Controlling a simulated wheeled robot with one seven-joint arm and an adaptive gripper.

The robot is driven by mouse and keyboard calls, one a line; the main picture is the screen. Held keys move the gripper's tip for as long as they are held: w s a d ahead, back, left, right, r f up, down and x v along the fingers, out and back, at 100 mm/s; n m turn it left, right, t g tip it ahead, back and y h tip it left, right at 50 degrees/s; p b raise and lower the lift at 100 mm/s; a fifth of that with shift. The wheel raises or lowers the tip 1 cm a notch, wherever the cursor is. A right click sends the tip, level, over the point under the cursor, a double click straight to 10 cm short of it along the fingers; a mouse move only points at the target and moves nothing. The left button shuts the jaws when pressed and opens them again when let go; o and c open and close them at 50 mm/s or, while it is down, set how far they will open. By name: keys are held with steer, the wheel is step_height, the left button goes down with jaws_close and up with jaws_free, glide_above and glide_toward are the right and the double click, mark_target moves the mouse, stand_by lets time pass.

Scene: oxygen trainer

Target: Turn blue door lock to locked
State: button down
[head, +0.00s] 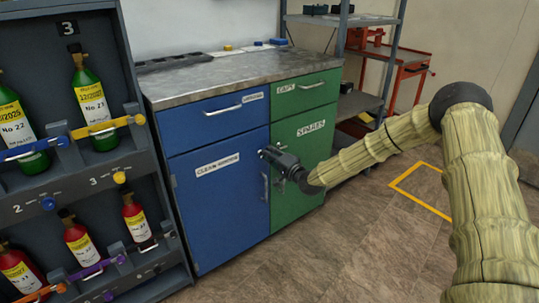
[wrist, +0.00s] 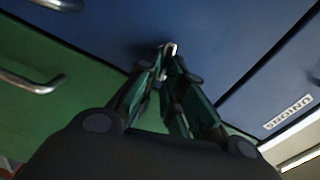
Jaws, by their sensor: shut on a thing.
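The blue door (head: 215,215) of the cabinet is closed, with a vertical metal handle (head: 265,187) near its right edge. My gripper (head: 265,152) is at the upper right of this door, just above the handle. In the wrist view my gripper (wrist: 169,62) has its fingers closed together on the blue door lock (wrist: 171,47), a small pale metal piece against the blue door (wrist: 215,40). The fingers cover most of the lock, so its turned position cannot be told. In the head view the lock is hidden behind my gripper.
The green door (head: 300,165) adjoins on the right; its handle (wrist: 30,82) shows in the wrist view. A blue drawer (head: 212,120) is above. A bottle rack (head: 150,185) stands left, an orange cart (head: 405,60) back right. The floor (head: 320,255) in front is clear.

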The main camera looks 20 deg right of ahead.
steer(key=shift+d+f+m+b, duration=0.1)
steer(key=shift+f+m+b, duration=0.05)
steer(key=shift+m, duration=0.5)
steer(key=shift+d+f+m+b, duration=0.1)
steer(key=shift+m+b, duration=0.05)
steer(key=shift+m, duration=0.5)
steer(key=c, duration=1.5)
jaws_free()
steer(key=shift+a, duration=0.1)
steer(key=v, duration=1.2)
